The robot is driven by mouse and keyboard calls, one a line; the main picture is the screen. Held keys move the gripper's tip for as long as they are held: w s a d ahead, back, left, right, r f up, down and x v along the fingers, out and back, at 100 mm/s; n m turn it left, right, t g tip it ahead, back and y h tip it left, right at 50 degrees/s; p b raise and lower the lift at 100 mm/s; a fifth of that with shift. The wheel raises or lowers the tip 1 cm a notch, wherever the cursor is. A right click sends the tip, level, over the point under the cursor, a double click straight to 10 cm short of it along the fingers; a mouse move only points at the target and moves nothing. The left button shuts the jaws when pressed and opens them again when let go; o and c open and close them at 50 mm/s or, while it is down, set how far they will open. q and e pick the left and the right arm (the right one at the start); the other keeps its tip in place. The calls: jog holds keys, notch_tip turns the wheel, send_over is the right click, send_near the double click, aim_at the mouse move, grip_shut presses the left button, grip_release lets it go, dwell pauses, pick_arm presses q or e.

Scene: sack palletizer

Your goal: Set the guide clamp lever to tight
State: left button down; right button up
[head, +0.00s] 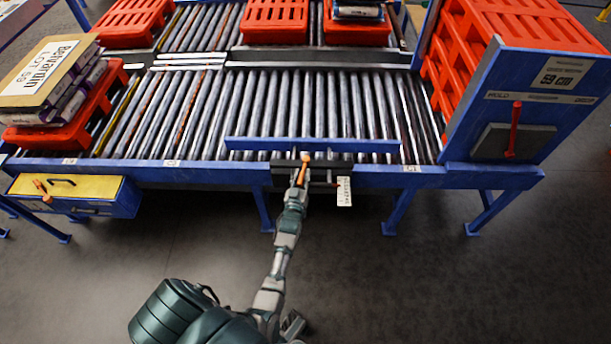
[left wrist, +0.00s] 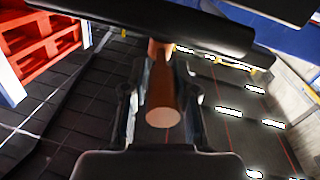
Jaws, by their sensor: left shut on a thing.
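The guide clamp lever (head: 305,159) is a small orange handle at the front rail of the roller conveyor, below the blue guide bar (head: 350,145). My left gripper (head: 298,182) is shut on the lever from the front side. In the left wrist view the lever (left wrist: 163,100) shows as a brown-orange tapered handle with a round end, between the fingers of my gripper (left wrist: 163,118). A dark bar crosses above it there. A white tag (head: 344,191) hangs right of the clamp; its writing is too small to read. My right gripper is not in view.
A yellow-topped box (head: 75,188) with a small orange handle is on the front left. A blue panel with a red lever (head: 514,130) stands at the right before stacked red pallets. A loaded red pallet (head: 75,130) sits at the left. The floor in front is clear.

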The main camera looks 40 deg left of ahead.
aim_at(305, 160)
pick_arm(q)
jog(key=shift+w+a+r, duration=0.1)
jog(key=shift+a+r, duration=0.1)
jog(key=shift+a, duration=0.15)
jog(key=shift+a+r+t+h, duration=0.1)
jog(key=shift+a+t+h, duration=0.15)
jog(key=shift+t+h, duration=0.05)
jog(key=m+h+p, duration=0.2)
jog(key=shift+w+r+t+h, duration=0.1)
jog(key=shift+r+t+h, duration=0.05)
jog(key=shift+t+h, duration=0.2)
jog(key=shift+a+m+h, duration=0.2)
jog(key=shift+m+h, duration=0.25)
jog(key=shift+m, duration=0.05)
jog(key=h, duration=0.1)
jog(key=a+m+h, duration=0.1)
jog(key=h, duration=0.1)
jog(key=shift+a+f+m, duration=0.25)
jog(key=shift+m, duration=0.05)
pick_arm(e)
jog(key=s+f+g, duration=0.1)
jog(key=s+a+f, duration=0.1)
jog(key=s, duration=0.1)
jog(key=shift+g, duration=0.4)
pick_arm(q)
jog(key=shift+d, duration=0.1)
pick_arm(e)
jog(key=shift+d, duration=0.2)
